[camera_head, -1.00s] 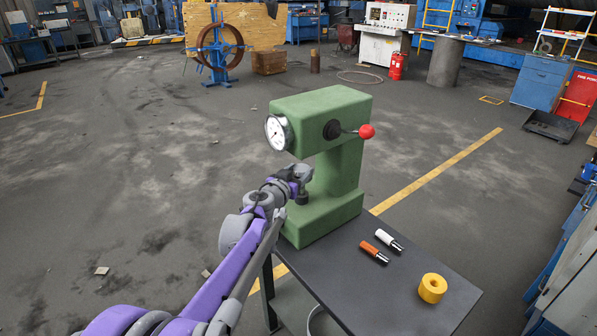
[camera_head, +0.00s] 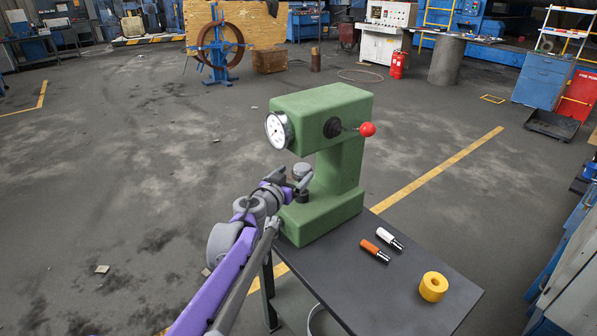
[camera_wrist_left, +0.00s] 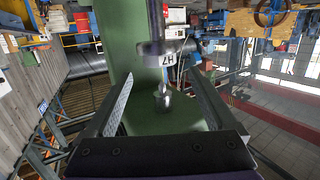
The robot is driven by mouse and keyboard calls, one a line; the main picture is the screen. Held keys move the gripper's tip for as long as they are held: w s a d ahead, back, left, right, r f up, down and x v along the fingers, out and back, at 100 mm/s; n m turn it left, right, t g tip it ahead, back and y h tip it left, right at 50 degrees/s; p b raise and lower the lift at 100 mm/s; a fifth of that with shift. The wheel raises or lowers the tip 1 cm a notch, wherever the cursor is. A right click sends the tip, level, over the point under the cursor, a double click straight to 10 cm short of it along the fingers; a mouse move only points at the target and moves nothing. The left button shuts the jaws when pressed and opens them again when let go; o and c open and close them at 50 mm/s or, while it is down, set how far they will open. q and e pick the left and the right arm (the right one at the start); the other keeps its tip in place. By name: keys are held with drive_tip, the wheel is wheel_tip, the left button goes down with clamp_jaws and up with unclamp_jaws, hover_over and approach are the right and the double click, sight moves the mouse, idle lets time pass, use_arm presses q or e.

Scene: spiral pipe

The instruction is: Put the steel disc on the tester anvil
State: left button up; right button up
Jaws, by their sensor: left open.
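The green tester (camera_head: 330,110) stands at the table's far left end, with a gauge and a red-knobbed lever. The grey steel disc (camera_head: 302,170) appears to lie flat on top of the tester's anvil post (camera_head: 302,196). In the left wrist view, which looks upside down, the disc (camera_wrist_left: 165,52) bears lettering and sits at the end of a dark rod. A small metal tip (camera_wrist_left: 163,97) lies across a gap from it. My left gripper (camera_head: 291,188) is open; its fingers (camera_wrist_left: 163,85) are spread, their tips just short of the disc.
Open floor lies to the left.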

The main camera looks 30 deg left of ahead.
use_arm(q)
drive_tip(key=v, duration=0.8)
drive_tip(key=shift+s, duration=0.2)
drive_tip(key=s+d+f+g+h, duration=0.1)
drive_tip(key=s+d+f+g, duration=0.4)
drive_tip(key=s+d+f, duration=0.4)
drive_tip(key=s+d+f+m+g+h, duration=0.1)
drive_tip(key=s+d+f+g, duration=0.5)
drive_tip(key=s, duration=1.1)
drive_tip(key=d+f, duration=0.4)
drive_tip(key=f, duration=0.3)
drive_tip(key=shift+s+f, duration=0.2)
drive_tip(key=shift+s, duration=0.1)
